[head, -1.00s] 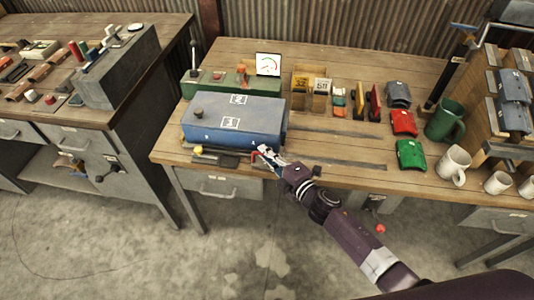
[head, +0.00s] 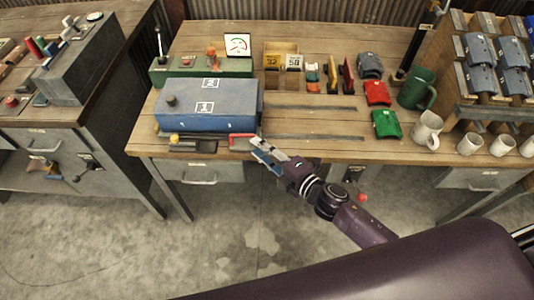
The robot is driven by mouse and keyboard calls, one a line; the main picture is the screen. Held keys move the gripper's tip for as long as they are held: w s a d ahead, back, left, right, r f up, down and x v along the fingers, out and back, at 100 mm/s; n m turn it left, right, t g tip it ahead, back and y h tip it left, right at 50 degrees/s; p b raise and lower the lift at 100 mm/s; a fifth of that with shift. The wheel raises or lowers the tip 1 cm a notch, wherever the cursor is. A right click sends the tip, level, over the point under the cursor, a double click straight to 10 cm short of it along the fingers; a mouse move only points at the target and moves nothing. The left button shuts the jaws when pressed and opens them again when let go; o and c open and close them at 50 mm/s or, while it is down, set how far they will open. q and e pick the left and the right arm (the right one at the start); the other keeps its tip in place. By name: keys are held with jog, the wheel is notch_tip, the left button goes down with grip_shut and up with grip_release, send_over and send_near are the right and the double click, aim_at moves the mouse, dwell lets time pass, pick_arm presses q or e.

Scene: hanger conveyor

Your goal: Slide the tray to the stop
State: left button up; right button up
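A blue, grey-topped box (head: 208,104) with white labels and a dark knob sits at the left of the bench. It is the likeliest tray, but I cannot be sure. Two dark strips (head: 310,107) run right from near it, like guide rails. A red bracket-like piece (head: 241,138) lies by its front right corner; I cannot tell whether it is the stop. My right gripper (head: 258,149) is just right of the red piece, at the bench's front edge. Its two fingers are apart with nothing visible between them. My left gripper is out of view.
Behind the box is a green unit (head: 200,68) with a gauge (head: 236,45). The bench between the strips looks clear.

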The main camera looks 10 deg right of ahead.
jog(key=v, duration=0.3)
jog(key=shift+s, duration=0.2)
dwell(0.3)
